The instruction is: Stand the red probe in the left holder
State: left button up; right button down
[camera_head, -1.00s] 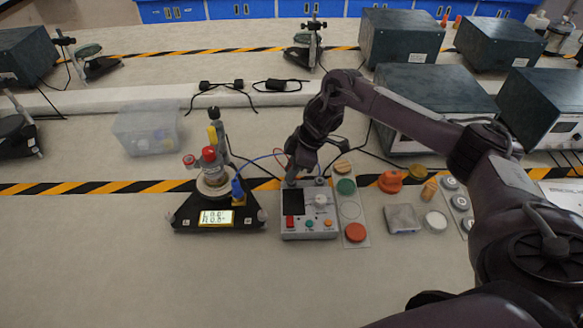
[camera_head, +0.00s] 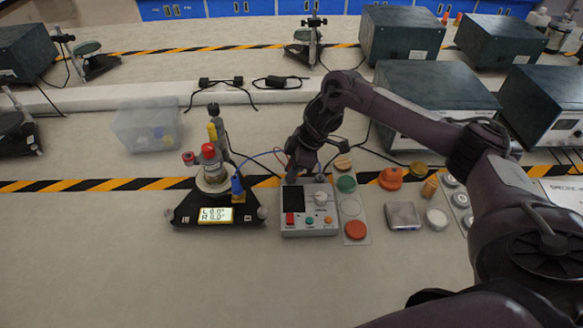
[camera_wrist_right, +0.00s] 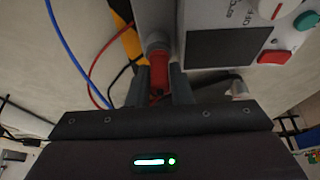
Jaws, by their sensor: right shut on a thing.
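My right gripper (camera_wrist_right: 160,92) is shut on the red probe (camera_wrist_right: 159,72), which shows between the fingers in the right wrist view. The probe's far end meets a round grey part (camera_wrist_right: 157,42) at the meter's back edge; I cannot tell whether it is seated there. In the head view my right gripper (camera_head: 297,168) is low behind the left half of the grey meter box (camera_head: 310,225), hiding most of the probe. A pale round fitting (camera_head: 320,181) shows at the box's back right. The left holder cannot be made out clearly. My left gripper is not in view.
A black balance stand (camera_head: 188,212) with a lit display is left of the meter. A strip with coloured discs (camera_head: 356,238) is close on the right. Blue and red wires (camera_wrist_right: 72,60) run beside the gripper. The front of the table is clear.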

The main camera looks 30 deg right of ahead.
jog(key=shift+f, duration=0.1)
jog(key=c, duration=1)
grip_release()
notch_tip(320, 180, up, 8)
jog(key=p, duration=0.7)
jog(key=shift+f+p, duration=0.15)
jog(key=shift+p, duration=0.2)
jog(key=shift+f, duration=0.15)
